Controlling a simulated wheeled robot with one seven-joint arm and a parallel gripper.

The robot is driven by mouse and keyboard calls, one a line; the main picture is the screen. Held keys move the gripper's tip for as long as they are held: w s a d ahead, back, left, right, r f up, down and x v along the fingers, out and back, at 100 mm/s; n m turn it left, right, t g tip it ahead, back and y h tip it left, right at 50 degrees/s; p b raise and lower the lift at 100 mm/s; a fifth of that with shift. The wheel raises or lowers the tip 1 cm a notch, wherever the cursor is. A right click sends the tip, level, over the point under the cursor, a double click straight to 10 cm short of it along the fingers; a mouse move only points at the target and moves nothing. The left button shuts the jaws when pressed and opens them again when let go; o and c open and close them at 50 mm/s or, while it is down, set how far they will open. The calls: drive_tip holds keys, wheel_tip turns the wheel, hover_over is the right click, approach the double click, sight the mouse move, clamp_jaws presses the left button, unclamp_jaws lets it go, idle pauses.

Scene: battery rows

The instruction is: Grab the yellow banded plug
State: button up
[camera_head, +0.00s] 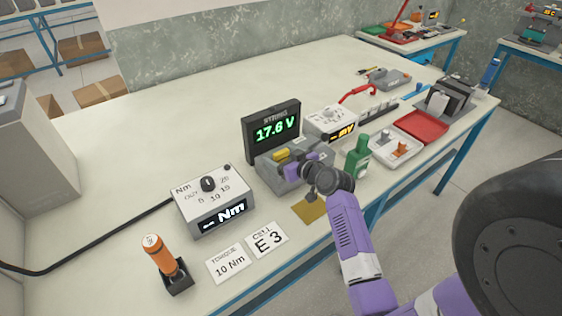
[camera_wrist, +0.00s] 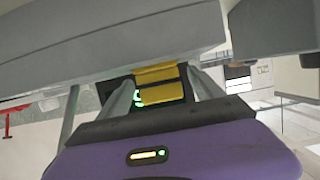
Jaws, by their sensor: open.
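The yellow banded plug (camera_head: 282,155) shows as a yellow piece on top of the grey battery row block (camera_head: 266,174), in front of the black display. In the wrist view two yellow bands of the plug (camera_wrist: 162,94) show between my fingers, with dark parts around them. My gripper (camera_head: 293,168) is at the block, beside the yellow piece. In the wrist view my gripper (camera_wrist: 160,78) is open, with one grey finger on each side of the yellow bands. I cannot tell whether the fingers touch the plug. My wrist hides part of the block in the head view.
The black display (camera_head: 272,131) reading 17.6 V stands behind the block. A torque box (camera_head: 212,204) and an orange-handled tool (camera_head: 160,254) are to the left. A green bottle (camera_head: 357,160), a white tray (camera_head: 387,151) and a red tray (camera_head: 421,126) are to the right.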

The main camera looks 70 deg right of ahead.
drive_tip(key=c, duration=1.4)
drive_tip(key=shift+c, duration=0.7)
drive_tip(key=shift+r, duration=0.15)
